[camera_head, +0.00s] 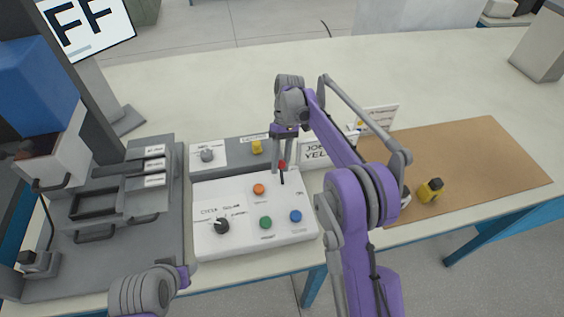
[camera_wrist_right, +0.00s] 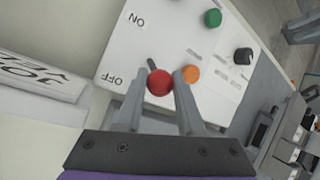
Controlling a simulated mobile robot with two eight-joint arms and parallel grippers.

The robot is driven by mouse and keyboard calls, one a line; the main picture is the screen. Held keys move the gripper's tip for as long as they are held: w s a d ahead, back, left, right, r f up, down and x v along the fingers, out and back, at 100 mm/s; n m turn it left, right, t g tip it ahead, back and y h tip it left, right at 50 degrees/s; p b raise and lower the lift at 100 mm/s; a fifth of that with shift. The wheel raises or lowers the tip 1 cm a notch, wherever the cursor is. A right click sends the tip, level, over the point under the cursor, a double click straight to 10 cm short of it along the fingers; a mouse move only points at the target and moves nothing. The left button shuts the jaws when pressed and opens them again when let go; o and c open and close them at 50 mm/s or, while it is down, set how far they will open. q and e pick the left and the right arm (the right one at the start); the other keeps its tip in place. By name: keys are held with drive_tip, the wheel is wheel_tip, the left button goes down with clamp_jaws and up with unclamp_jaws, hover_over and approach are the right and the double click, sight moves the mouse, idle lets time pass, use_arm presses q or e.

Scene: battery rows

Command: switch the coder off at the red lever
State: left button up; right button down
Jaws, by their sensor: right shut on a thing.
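The white coder panel (camera_head: 255,247) lies on the table in the middle of the head view. The red lever (camera_head: 282,165) stands at its far right part, a red ball on a short black stem. My right gripper (camera_head: 281,162) points down from above and is shut on the ball. In the right wrist view the red ball (camera_wrist_right: 159,83) sits between the two fingertips (camera_wrist_right: 164,84), on the OFF label's side of the stem. ON is printed farther up. My left gripper (camera_head: 178,277) is at the bottom left of the head view; its fingers cannot be made out.
The panel also has an orange button (camera_head: 258,189), a green button (camera_head: 265,222), a blue button (camera_head: 295,216) and a black knob (camera_head: 222,226). A grey machine (camera_head: 120,250) stands left. A yellow block (camera_head: 430,190) rests on a brown mat (camera_head: 480,160) at right. A screen (camera_head: 88,25) shows "FF".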

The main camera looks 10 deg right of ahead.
drive_tip(key=shift+w+f, duration=0.1)
idle(0.5)
drive_tip(key=c, duration=0.5)
unclamp_jaws()
use_arm(q)
drive_tip(key=r+p, duration=0.1)
drive_tip(key=w+r+p, duration=0.1)
drive_tip(key=r+p, duration=0.1)
drive_tip(key=r, duration=0.1)
drive_tip(key=shift+w, duration=0.35)
use_arm(e)
drive_tip(key=v, duration=1.1)
drive_tip(key=shift+w+f, duration=0.15)
use_arm(q)
drive_tip(key=shift+s, duration=0.1)
